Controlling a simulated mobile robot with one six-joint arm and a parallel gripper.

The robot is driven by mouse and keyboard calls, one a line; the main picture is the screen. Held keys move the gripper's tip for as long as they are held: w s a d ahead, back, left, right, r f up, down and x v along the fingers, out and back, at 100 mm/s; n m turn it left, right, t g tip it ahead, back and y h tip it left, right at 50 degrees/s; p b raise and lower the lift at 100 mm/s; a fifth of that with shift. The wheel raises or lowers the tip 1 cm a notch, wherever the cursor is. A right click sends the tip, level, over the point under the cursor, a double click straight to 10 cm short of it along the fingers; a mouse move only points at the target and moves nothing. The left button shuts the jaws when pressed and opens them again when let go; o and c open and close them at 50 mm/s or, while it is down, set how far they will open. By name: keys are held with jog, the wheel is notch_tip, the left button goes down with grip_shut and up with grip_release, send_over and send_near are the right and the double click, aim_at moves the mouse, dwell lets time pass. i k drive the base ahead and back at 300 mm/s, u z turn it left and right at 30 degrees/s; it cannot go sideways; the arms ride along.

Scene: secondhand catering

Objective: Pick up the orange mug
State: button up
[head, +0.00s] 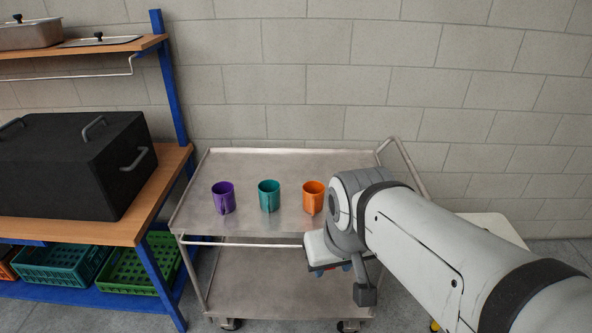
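The orange mug (313,198) stands upright on the top shelf of a metal trolley (290,163), at the right of a row of three mugs. The teal mug (269,197) is in the middle and the purple mug (223,198) is at the left. My arm comes in from the lower right, close to the orange mug's right side in the picture. My gripper (338,270) shows only in part, below and in front of the shelf's front edge. Its fingers are mostly hidden by my arm, so its opening does not show.
A blue-framed shelf rack (172,85) stands at the left with a black box (75,165) and green crates (130,265). The trolley has a raised handle (405,165) at its right. The shelf behind the mugs is bare. A block wall is behind.

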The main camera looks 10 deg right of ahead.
aim_at(313, 191)
jog(key=i, duration=1.1)
jog(key=u, duration=0.05)
